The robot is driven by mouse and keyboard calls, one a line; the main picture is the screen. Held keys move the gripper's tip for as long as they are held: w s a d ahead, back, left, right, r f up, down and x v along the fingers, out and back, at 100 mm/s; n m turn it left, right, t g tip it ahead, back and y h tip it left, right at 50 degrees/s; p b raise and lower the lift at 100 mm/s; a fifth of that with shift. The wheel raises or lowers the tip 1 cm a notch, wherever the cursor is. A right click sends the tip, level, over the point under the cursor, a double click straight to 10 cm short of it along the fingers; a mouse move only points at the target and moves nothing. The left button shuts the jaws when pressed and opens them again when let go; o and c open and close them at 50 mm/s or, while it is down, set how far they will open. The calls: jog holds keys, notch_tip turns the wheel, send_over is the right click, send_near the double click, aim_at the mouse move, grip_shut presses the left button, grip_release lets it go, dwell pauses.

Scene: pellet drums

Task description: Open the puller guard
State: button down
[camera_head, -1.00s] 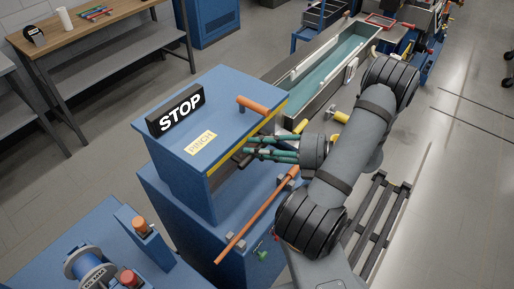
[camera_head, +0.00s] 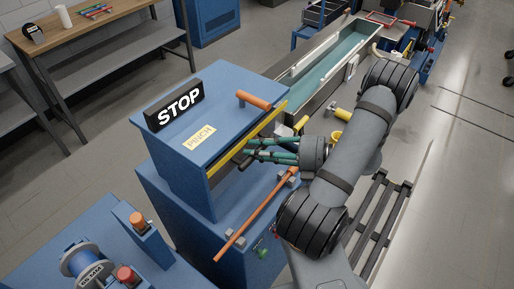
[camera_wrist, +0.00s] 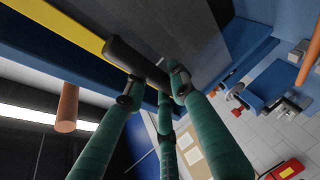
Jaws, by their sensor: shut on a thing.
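The puller guard is the front of the blue cabinet with the STOP sign (camera_head: 174,106) and PINCH label (camera_head: 200,137). A yellow strip (camera_head: 228,156) runs along its upper front edge. Beneath it a dark bar-like handle (camera_wrist: 130,58) sticks out; the wrist view shows it beside the yellow edge (camera_wrist: 75,25) and a dark grey panel (camera_wrist: 180,35). My gripper (camera_head: 250,153), with green fingers, is shut on this handle; its fingertips (camera_wrist: 155,88) lie around the bar's near end. How far the guard is open I cannot tell.
A long orange rod (camera_head: 250,220) runs below my gripper, in front of the lower cabinet. A teal-lined trough (camera_head: 325,58) lies behind.

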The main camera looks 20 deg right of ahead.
notch_tip(320, 180, down, 10)
jog(key=b, duration=0.5)
jog(key=c, duration=1.7)
grip_release()
jog(key=shift+d, duration=0.1)
jog(key=v, duration=1.2)
